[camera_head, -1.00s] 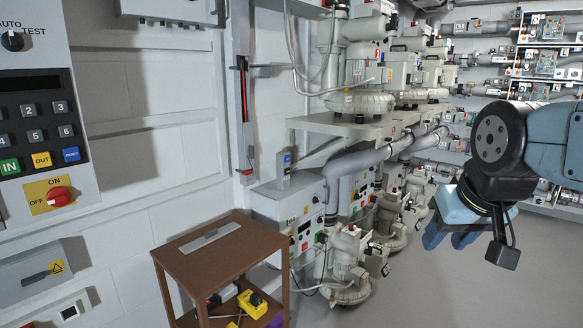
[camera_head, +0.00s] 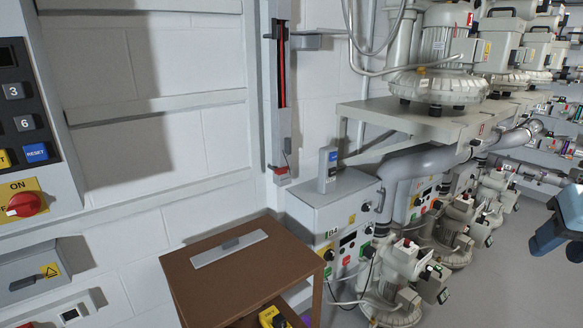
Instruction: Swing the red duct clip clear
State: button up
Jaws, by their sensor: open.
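A tall, narrow grey duct (camera_head: 282,60) runs down the white wall near the corner, with a red and black strip showing inside it. At its lower end is a small red piece (camera_head: 281,171); it looks like the red clip, but I cannot be certain. A thin dark cable shows just above it. My gripper (camera_head: 548,242), with blue fingers, is open and empty at the right edge, partly cut off. It is far to the right of the duct, over the floor, and touches nothing visible.
A brown table (camera_head: 215,285) with a flat grey bar (camera_head: 229,248) on top stands in front of the duct. A grey control box (camera_head: 325,205) and blowers (camera_head: 440,50) on a shelf stand to the right. A red rotary switch (camera_head: 26,204) is at left.

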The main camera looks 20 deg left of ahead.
aim_at(282, 170)
jog(key=u, duration=0.2)
jog(key=i, duration=0.5)
jog(key=u, duration=0.45)
jog(key=k, duration=0.85)
jog(key=u, duration=0.15)
jog(key=i, duration=0.85)
jog(key=z, duration=0.05)
